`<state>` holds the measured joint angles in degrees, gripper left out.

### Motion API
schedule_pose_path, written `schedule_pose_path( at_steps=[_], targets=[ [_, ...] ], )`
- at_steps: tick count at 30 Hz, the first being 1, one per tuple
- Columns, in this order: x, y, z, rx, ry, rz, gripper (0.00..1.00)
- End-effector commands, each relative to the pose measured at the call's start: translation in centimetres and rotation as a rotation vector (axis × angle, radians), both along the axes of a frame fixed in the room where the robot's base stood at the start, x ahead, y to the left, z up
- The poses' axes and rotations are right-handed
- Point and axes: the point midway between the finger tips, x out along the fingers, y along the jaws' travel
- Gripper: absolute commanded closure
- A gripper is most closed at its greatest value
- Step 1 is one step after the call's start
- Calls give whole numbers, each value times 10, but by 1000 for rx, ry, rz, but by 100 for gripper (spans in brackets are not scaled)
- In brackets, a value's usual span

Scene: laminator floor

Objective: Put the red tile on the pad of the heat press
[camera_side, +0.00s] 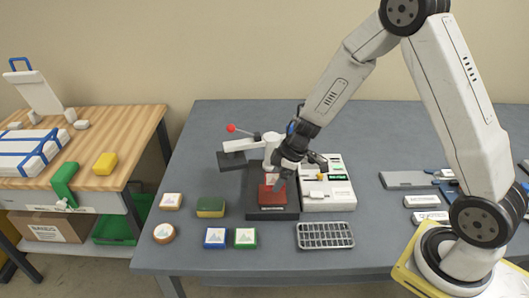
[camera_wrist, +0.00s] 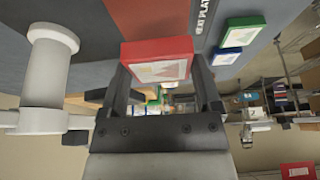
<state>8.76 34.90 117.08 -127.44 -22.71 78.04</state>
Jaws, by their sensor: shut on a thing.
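The red tile (camera_wrist: 158,50) has a pale printed face and sits between the fingertips of my gripper (camera_wrist: 160,72) in the wrist view. In the side view the tile (camera_side: 271,178) shows small and partly hidden by my gripper (camera_side: 277,178), over the back part of the pad. The red-brown pad (camera_side: 272,196) lies on the dark base of the heat press (camera_side: 287,214). The tile appears tilted; whether it touches the pad I cannot tell. The press's dark upper plate (camera_side: 231,161) is swung out to the left, leaving the pad uncovered from above.
A green-yellow sponge (camera_side: 211,207), a blue tile (camera_side: 215,238), a green tile (camera_side: 245,238) and a metal rack (camera_side: 325,236) lie around the front.

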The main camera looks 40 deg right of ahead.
Motion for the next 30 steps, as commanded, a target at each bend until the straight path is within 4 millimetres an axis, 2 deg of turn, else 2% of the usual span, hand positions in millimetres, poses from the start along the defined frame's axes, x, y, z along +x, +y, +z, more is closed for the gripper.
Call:
schedule_pose_path(
  at_steps=[13,22,30],
  targets=[
    [7,0,-8,1,-1,0,94],
    [9,0,-35,0,0,0,94],
    [9,0,-41,-1,-2,-1,94]
  ],
)
